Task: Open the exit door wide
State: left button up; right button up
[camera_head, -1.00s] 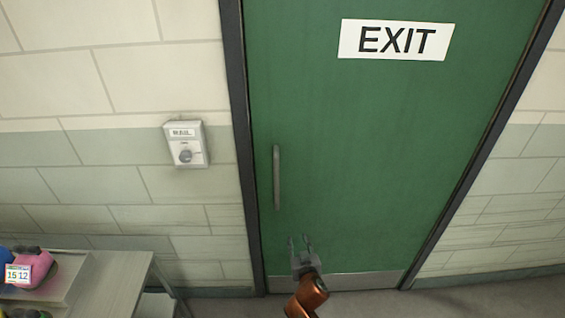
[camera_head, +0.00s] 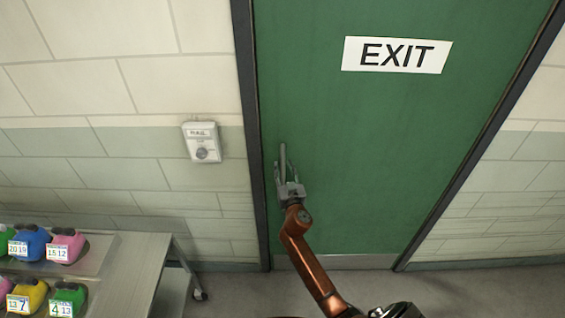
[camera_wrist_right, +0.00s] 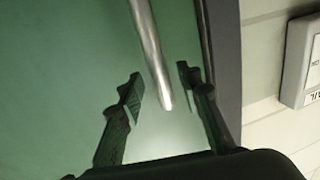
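The green exit door (camera_head: 380,150) stands shut in its dark frame, with a white EXIT sign (camera_head: 397,55) near the top. Its vertical metal bar handle (camera_head: 283,158) is on the door's left side; my right gripper hides the handle's lower part in the head view. My right gripper (camera_head: 289,177) is open at the handle. In the right wrist view the handle (camera_wrist_right: 150,50) reaches down between the two spread fingers (camera_wrist_right: 158,88), with gaps on both sides. My left gripper is not in view.
A wall box with a knob (camera_head: 202,142) is left of the door frame; it also shows in the right wrist view (camera_wrist_right: 300,60). A grey wheeled table (camera_head: 130,275) with several coloured numbered bags (camera_head: 68,247) stands at lower left. The floor before the door is clear.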

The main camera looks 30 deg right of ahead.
jog(key=shift+x, duration=1.4)
jog(key=shift+c, duration=0.5)
grip_shut()
